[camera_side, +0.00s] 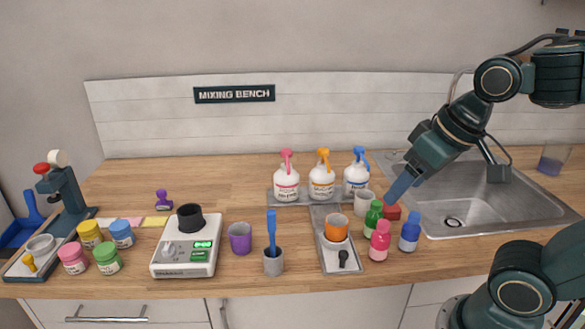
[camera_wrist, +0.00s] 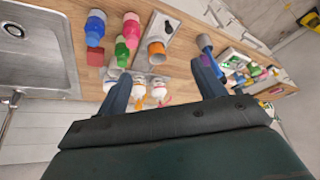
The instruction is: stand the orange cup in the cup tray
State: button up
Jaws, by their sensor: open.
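The orange cup (camera_side: 336,230) is at the metal tray (camera_side: 330,263), near the tray's middle. Its opening faces up in the side view. I cannot tell whether it rests in a holder there or on the tray floor. In the wrist view the orange cup (camera_wrist: 156,50) shows beyond my fingers, by the pale tray (camera_wrist: 165,21). My gripper (camera_side: 398,193) is open and empty, above the counter to the right of the tray, over the small bottles. In the wrist view my gripper's fingers (camera_wrist: 162,83) are spread wide and apart from the cup.
Green (camera_side: 373,215), pink (camera_side: 380,240) and blue (camera_side: 410,232) bottles and a red block (camera_side: 391,211) stand below my gripper. A white cup (camera_side: 362,202) and pump bottles (camera_side: 321,182) are behind the tray. A grey pot (camera_side: 273,262) stands left, the sink (camera_side: 490,205) right.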

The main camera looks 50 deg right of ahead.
jog(key=shift+s+a+f+n+t, duration=0.1)
jog(key=shift+s+n+t, duration=0.05)
jog(key=shift+s+n, duration=0.3)
jog(key=shift+s+a+f+n+t, duration=0.15)
jog(key=shift+s+n, duration=0.2)
jog(key=shift+s, duration=0.2)
